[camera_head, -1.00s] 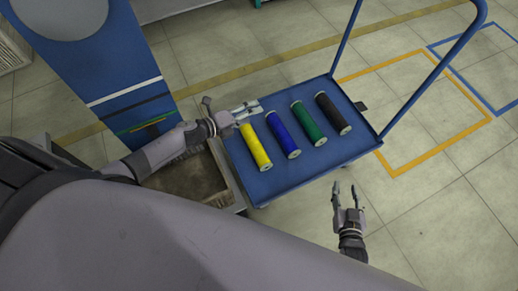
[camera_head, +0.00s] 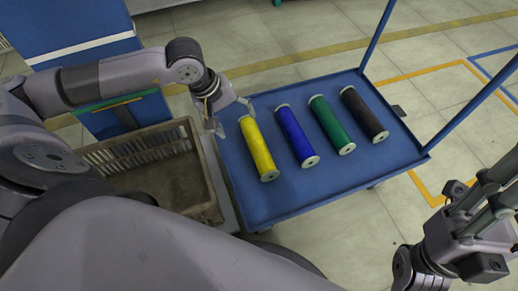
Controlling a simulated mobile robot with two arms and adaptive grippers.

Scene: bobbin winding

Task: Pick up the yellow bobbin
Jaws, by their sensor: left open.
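The yellow bobbin (camera_head: 257,149) lies on the blue cart top (camera_head: 310,191), leftmost in a row of bobbins. My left gripper (camera_head: 232,116) is open at the bobbin's far end, with one finger beside its left side and the other near its far rim. I cannot tell whether the fingers touch it. My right gripper (camera_head: 487,212) is at the right edge, away from the bobbins. Its fingers are partly cut off by the frame, so I cannot tell its opening.
A blue bobbin (camera_head: 296,137), a green bobbin (camera_head: 331,126) and a black bobbin (camera_head: 364,115) lie to the right, with gaps between them. A brown crate (camera_head: 205,172) stands left of the cart. The cart's blue handle (camera_head: 472,104) rises at the right. The cart's front is clear.

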